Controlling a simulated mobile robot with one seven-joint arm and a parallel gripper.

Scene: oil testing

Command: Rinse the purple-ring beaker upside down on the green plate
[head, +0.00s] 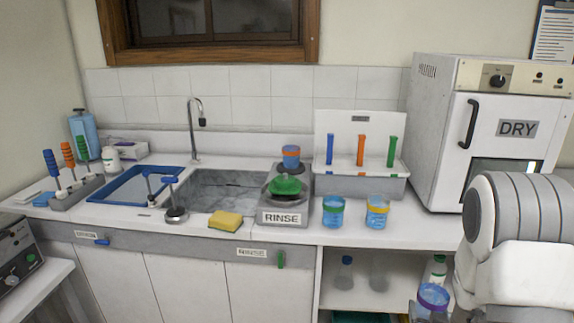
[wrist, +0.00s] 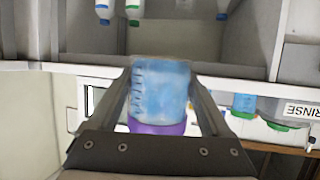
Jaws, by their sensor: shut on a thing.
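The purple-ring beaker (head: 432,300) is clear with blue contents or tint, at the lower right of the head view, below counter height in front of the open shelf. My gripper (head: 431,306) is shut on the beaker. In the wrist view the beaker (wrist: 160,90) sits between both fingers of my gripper (wrist: 162,95), with its purple ring toward the bottom of that picture. The green plate (head: 286,186) is on the RINSE unit (head: 282,218), up and left of the beaker, with nothing on it.
An orange-ring beaker (head: 291,156) stands behind the green plate. Two beakers, one green-ringed (head: 333,210) and one yellow-ringed (head: 377,211), stand on the counter right of the RINSE unit. The sink (head: 225,190) and yellow sponge (head: 226,221) are left. The DRY oven (head: 440,150) is right.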

